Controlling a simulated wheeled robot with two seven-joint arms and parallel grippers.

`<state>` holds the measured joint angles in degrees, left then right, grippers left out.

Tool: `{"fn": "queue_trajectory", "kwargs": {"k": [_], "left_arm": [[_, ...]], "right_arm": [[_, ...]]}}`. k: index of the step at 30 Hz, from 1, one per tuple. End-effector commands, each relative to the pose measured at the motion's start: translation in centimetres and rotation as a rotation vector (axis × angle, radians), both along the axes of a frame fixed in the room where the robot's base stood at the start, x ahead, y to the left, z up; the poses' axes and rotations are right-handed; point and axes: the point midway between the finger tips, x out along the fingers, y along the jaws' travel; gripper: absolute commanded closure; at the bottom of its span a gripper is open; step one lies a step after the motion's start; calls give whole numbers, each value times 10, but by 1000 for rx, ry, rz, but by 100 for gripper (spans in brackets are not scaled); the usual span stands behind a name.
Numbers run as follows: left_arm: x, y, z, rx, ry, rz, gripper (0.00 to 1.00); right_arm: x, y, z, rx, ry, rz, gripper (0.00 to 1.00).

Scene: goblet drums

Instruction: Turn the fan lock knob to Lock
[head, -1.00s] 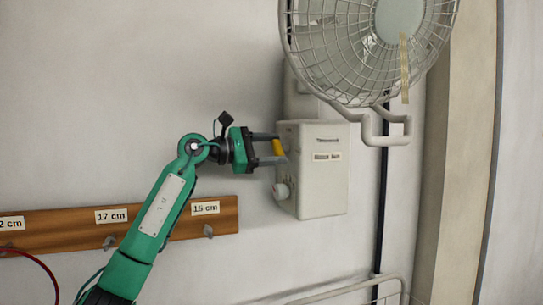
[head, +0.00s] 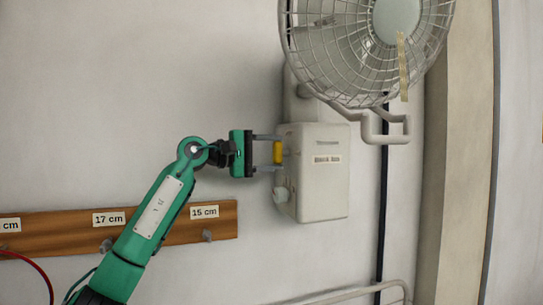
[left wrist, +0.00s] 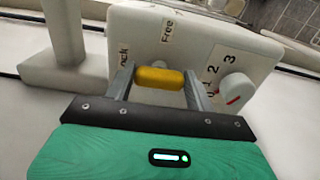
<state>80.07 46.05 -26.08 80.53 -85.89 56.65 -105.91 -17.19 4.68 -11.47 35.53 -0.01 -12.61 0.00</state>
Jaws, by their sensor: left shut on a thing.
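The fan lock knob, a yellow bar (head: 278,152), is on the left side of the white fan control box (head: 322,180). In the left wrist view the knob (left wrist: 158,77) lies nearly level across the picture, between my fingers. A "Free" label (left wrist: 168,26) is above it, and a partly hidden label ending in "ck" (left wrist: 123,58) is at its left. My left gripper (head: 279,153) is shut on the knob, one finger at each end of the bar. My right gripper is not in view.
A white numbered dial (left wrist: 237,87) is close by the right finger; it also shows low on the box (head: 281,195). The caged fan (head: 365,45) hangs above. A wooden hook rail (head: 165,226) is on the wall at lower left.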

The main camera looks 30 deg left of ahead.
Motion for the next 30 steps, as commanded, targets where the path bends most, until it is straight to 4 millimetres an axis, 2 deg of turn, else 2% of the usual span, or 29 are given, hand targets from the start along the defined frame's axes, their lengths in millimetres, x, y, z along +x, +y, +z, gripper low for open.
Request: {"fn": "queue_trajectory", "kwargs": {"k": [17, 18, 21, 30], "left_arm": [[0, -1, -2, 30, -22, -2, 68], [0, -1, -2, 30, -22, -2, 44], [0, -1, -2, 29, -22, -1, 24], [-1, 1, -1, 27, -23, 0, 24]], "right_arm": [[0, 2, -1, 2, 0, -2, 62], [0, 3, -1, 3, 1, -2, 62], [0, 3, -1, 3, 1, -2, 62], [0, 3, -2, 3, 1, -2, 62]]}}
